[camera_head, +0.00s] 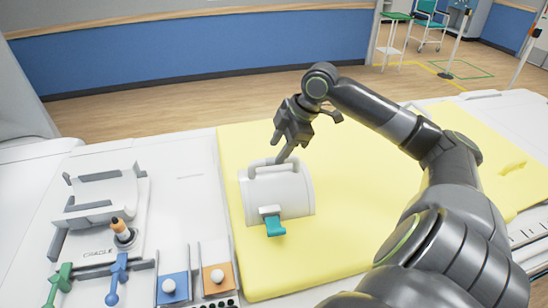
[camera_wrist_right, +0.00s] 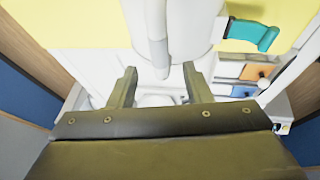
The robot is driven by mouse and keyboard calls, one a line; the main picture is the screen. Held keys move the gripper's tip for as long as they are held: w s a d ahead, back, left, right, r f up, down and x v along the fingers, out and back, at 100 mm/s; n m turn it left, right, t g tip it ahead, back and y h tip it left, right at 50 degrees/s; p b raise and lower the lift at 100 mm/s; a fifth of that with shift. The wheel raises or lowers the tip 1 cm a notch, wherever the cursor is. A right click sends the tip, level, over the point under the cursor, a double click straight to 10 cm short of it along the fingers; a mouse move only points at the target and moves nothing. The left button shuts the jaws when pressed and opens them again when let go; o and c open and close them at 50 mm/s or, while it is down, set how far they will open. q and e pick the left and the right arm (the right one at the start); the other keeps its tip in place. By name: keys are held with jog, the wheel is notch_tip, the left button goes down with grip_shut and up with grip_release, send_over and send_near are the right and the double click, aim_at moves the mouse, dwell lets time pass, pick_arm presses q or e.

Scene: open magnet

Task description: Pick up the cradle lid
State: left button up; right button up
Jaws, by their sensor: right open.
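The cradle lid (camera_head: 290,200) is a white, curved shell with a grey-white bar handle (camera_head: 262,168) along its far side and a teal latch (camera_head: 274,226) on its near side. It lies on the yellow pad. My right gripper (camera_head: 285,153) points down at the handle's right part, with its fingertips close by. In the right wrist view the gripper (camera_wrist_right: 160,78) is open, and the handle (camera_wrist_right: 156,35) ends between the lines of its two fingers; I cannot tell whether they touch. The teal latch also shows there (camera_wrist_right: 252,33). My left gripper is out of view.
The white base marked CRADLE (camera_head: 97,235) stands left of the yellow pad (camera_head: 350,165). It has an orange-topped knob (camera_head: 119,228), with green (camera_head: 60,280) and blue (camera_head: 118,278) levers in front. Blue (camera_head: 171,289) and orange (camera_head: 217,280) blocks with white balls sit nearby.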

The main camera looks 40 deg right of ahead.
aim_at(270, 159)
jog(key=shift+p+x, duration=0.75)
jog(key=shift+x, duration=1.75)
jog(key=shift+w+a+f, duration=0.2)
jog(key=shift+f, duration=0.35)
grip_shut()
jog(key=shift+r, duration=0.1)
